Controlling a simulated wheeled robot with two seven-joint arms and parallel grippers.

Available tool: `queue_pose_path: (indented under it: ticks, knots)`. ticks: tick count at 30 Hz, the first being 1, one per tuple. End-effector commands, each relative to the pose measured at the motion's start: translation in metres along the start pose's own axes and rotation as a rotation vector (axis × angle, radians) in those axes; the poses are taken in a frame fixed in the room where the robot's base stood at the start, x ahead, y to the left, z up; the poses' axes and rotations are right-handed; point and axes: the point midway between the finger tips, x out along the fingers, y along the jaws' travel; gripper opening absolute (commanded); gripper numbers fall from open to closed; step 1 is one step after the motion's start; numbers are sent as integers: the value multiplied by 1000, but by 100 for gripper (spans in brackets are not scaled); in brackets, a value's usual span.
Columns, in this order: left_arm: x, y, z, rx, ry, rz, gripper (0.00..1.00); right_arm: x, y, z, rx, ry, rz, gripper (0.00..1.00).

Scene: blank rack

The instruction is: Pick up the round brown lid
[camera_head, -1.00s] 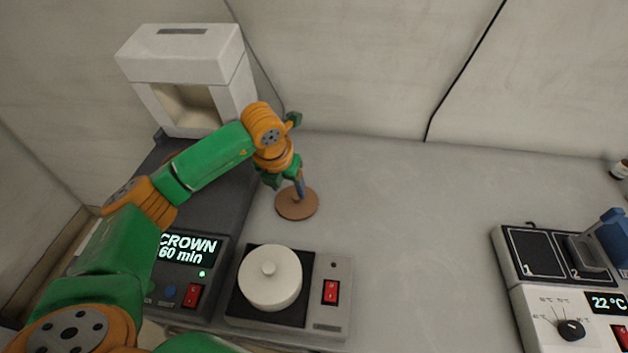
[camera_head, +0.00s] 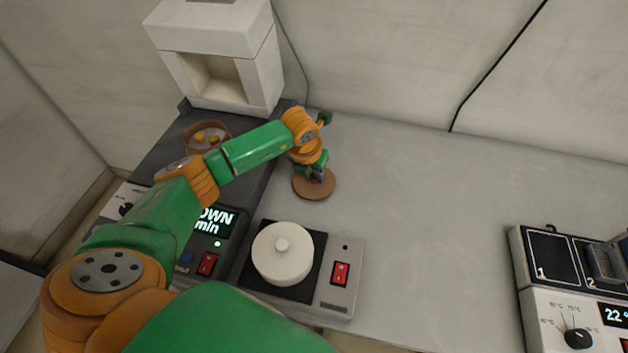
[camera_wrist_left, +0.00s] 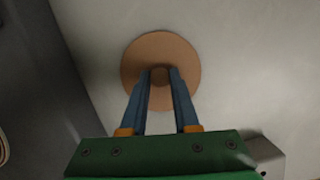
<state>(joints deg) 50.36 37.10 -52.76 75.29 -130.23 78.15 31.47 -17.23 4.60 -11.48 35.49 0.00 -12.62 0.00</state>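The round brown lid (camera_head: 313,183) lies flat on the grey counter behind the white pot. It shows from above in the left wrist view (camera_wrist_left: 135,62), with a small brown knob (camera_wrist_left: 160,78) at its centre. My left gripper (camera_head: 317,175) points down over the lid. In the wrist view its two blue fingers (camera_wrist_left: 160,73) stand on either side of the knob, with their tips close to it. Whether they press on the knob cannot be told. My right gripper is not in view.
A white lidded pot (camera_head: 283,255) stands on a small hotplate (camera_head: 340,290) in front of the lid. A dark device (camera_head: 165,155) with a round brown dish (camera_head: 206,138) is on the left, below a white housing (camera_head: 222,60). The counter right of the lid is clear.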

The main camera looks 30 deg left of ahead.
Motion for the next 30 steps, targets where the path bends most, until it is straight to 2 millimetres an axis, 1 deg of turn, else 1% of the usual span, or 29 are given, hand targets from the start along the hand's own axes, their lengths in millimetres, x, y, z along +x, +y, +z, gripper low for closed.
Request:
queue_pose_path:
  ticks: [1, 2, 12, 16, 19, 21, 23, 24, 26, 27, 30]
  knots:
    - [0, 0, 0, 0, 0, 0, 4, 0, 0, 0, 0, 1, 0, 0]
    - [0, 0, 0, 0, 0, 0, 0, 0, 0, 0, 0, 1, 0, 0]
    - [-1, 0, 1, 0, -1, 0, 0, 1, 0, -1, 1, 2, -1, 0]
    - [-11, 0, 4, 0, -5, 0, 0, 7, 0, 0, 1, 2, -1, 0]
    - [-30, 2, 8, 0, -8, 1, 0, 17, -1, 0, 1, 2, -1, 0]
    - [-52, 10, 0, 1, -6, 3, 0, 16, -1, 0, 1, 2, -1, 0]
    - [-70, 17, -8, 1, -8, 3, 0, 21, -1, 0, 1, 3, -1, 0]
    - [-83, 21, -13, 1, -8, 4, 0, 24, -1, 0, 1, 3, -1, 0]
    - [-101, 29, -22, 1, -7, 6, 0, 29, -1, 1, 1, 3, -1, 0]
    - [-106, 36, -34, -2, -5, 7, 0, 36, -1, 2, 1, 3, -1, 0]
    - [-126, 50, -55, -2, -4, 8, 0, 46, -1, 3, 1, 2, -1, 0]
